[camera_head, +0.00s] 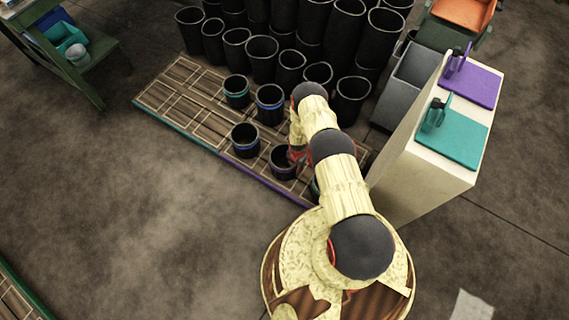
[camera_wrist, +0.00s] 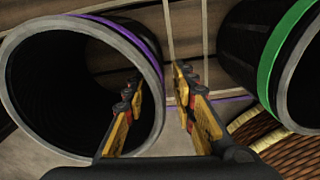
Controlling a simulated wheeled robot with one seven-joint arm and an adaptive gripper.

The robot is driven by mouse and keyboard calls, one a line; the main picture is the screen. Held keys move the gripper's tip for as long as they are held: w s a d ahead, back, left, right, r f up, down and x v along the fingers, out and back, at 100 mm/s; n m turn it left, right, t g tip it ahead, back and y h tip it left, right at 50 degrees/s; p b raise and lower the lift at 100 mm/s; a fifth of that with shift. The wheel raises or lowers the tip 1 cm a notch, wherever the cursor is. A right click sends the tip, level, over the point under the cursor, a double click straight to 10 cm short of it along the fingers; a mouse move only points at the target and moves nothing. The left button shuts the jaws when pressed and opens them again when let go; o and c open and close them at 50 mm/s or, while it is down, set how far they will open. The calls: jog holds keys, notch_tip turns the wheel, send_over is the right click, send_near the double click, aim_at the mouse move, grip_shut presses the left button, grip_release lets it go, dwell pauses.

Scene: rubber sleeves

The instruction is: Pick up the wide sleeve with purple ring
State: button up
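The black sleeve with a purple ring (camera_head: 283,163) stands on the slatted mat in the head view, beside my gripper (camera_head: 298,154). In the wrist view the purple-ringed sleeve (camera_wrist: 152,60) fills the left side, its open mouth and pale rim facing the camera. My gripper (camera_wrist: 160,92) is open there. Its left finger overlaps the mouth and its right finger is outside the sleeve, with the near wall showing between them. I cannot tell how deep the left finger reaches. No contact with the wall is clear.
A green-ringed sleeve (camera_wrist: 267,62) stands close on the right. Blue-ringed sleeves (camera_head: 246,141) and a teal-ringed one (camera_head: 237,93) share the slatted mat (camera_head: 180,92). Tall black sleeves (camera_head: 262,52) crowd behind. A white cabinet (camera_head: 425,175) stands right of my arm.

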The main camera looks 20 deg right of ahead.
jog(key=shift+c, duration=1.2)
jog(key=c, duration=0.4)
